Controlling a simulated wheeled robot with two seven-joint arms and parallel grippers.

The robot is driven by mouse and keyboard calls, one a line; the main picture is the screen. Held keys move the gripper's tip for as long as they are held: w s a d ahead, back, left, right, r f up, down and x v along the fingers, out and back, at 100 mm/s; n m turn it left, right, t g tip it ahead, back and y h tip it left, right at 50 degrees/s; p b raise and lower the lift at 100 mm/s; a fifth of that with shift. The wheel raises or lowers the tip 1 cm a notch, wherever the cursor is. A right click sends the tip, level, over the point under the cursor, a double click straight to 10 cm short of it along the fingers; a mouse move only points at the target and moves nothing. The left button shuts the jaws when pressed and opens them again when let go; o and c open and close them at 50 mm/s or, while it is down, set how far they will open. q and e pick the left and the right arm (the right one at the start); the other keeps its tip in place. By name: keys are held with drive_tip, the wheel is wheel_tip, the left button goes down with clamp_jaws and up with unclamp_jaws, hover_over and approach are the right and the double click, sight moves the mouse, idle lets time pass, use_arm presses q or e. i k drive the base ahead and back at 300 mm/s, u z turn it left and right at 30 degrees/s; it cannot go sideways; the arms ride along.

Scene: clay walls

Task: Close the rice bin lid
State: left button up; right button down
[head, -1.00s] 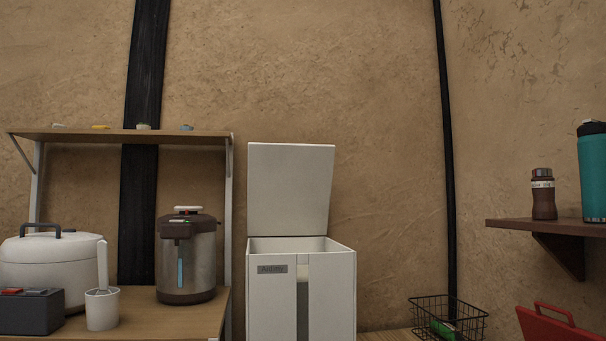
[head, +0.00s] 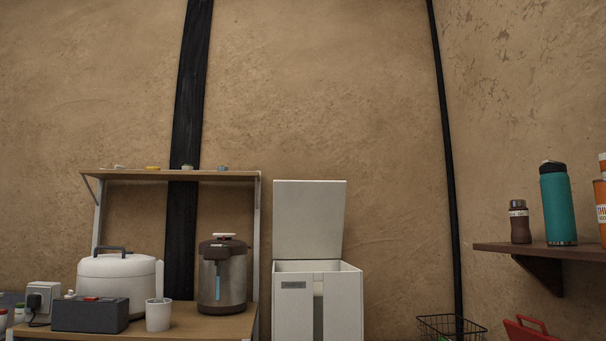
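The white rice bin (head: 344,305) stands on the floor side near the back wall, right of the shelf unit. Its lid (head: 308,220) is open and stands almost upright at the back of the bin. The front has a small dark label and a grey vertical strip. The bin's lower part is cut off by the frame's bottom edge. Neither of my grippers shows in the head view.
Left of the bin, a wooden shelf unit (head: 232,325) holds a rice cooker (head: 118,284), a hot water pot (head: 222,276), a white cup (head: 158,315) and a dark box (head: 90,315). At right are a wire basket (head: 450,327), a red object (head: 527,329) and a wall shelf (head: 540,249) with bottles.

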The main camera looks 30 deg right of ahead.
sight(309, 215)
drive_tip(key=z, duration=0.8)
drive_tip(key=i, duration=0.7)
drive_tip(key=z, duration=0.85)
drive_tip(key=i, duration=0.9)
drive_tip(key=u, duration=0.3)
